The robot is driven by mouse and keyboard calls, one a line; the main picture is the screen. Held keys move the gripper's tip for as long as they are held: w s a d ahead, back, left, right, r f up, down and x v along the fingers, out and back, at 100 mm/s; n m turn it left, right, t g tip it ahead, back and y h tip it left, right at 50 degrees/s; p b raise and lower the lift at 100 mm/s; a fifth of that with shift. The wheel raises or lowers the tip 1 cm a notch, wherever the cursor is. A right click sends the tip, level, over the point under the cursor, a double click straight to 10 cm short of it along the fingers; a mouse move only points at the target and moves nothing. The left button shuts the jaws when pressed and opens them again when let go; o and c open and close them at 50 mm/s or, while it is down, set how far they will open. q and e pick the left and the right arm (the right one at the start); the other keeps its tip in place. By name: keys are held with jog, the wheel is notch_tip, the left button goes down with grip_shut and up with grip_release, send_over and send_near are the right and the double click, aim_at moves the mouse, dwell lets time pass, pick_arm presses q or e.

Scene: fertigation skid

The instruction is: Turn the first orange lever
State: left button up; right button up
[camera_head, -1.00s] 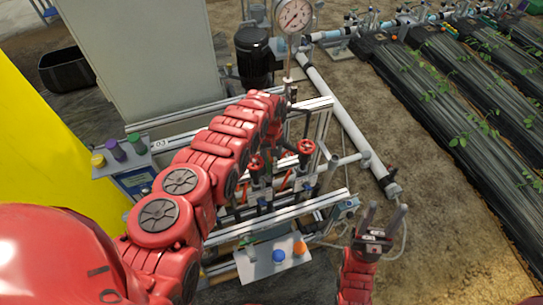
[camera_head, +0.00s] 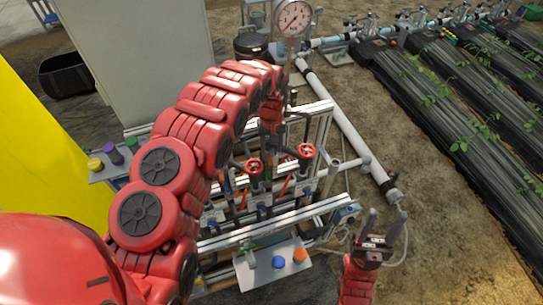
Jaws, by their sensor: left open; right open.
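Thin orange levers stand among the valves of the skid; one (camera_head: 286,185) shows to the right of the left red handwheel (camera_head: 253,166). Others further left are small and partly hidden by my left arm, so I cannot tell which is the first. My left gripper (camera_head: 268,148) points down over the back of the valve row, near the handwheels; its fingers are small and hard to make out, and I see nothing held. My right gripper (camera_head: 384,226) is open and empty, fingers up, at the right of the skid's front.
A second red handwheel (camera_head: 306,150) and a pressure gauge (camera_head: 294,18) rise close to my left arm. A grey panel with a blue and an orange button (camera_head: 299,254) is at the front. A white pipe (camera_head: 340,118) runs along the right; bare soil lies beyond.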

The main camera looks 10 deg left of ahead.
pick_arm(q)
notch_tip(320, 180, up, 10)
jog(key=p, duration=0.5)
jog(key=shift+f, duration=0.25)
jog(key=shift+s, duration=0.1)
